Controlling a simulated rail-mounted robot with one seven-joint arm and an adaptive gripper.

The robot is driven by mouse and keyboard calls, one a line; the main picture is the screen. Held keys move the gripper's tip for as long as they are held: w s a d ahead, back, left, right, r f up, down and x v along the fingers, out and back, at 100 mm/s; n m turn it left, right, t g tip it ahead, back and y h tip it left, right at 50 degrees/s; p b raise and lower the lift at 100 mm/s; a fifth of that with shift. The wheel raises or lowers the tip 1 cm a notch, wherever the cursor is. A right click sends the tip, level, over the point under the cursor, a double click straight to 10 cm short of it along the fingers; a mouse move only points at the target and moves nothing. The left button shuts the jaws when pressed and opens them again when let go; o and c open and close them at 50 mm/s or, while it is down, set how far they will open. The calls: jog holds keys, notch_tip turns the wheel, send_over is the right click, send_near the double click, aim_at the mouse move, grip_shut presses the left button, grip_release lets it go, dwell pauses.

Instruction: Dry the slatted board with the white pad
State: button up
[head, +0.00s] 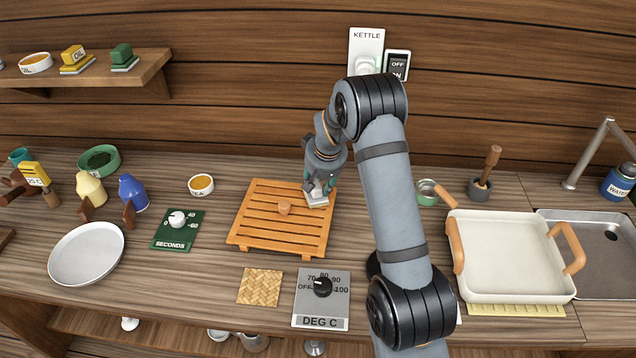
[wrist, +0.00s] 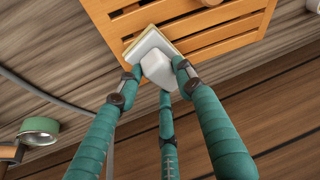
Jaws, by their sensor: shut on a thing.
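The orange slatted board (head: 262,238) lies flat on the counter left of my arm in the head view; its slats (wrist: 205,28) also show at the top of the wrist view. My gripper (head: 321,188) is over the board's back right corner, shut on the white pad (head: 316,200). In the wrist view the gripper fingers (wrist: 155,75) close around the pad's white grip (wrist: 156,68), and the pad's flat base (wrist: 150,44) is at the board's corner. I cannot tell whether it presses on the slats.
A woven mat (head: 260,287) and the temperature dial (head: 322,297) lie in front of the board. The seconds timer (head: 178,229) and a tea bowl (head: 201,185) are to its left. A cream pan (head: 508,257) stands right of my arm. The kettle switch (head: 366,62) is on the wall behind.

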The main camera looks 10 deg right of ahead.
jog(key=r, duration=0.2)
jog(key=r+p, duration=0.1)
jog(key=shift+w+a+r, duration=0.1)
jog(key=shift+a+r, duration=0.25)
notch_tip(320, 180, up, 2)
jog(key=shift+d+p, duration=0.15)
jog(key=shift+p, duration=0.55)
jog(key=shift+r+p, duration=0.65)
jog(key=shift+r, duration=0.4)
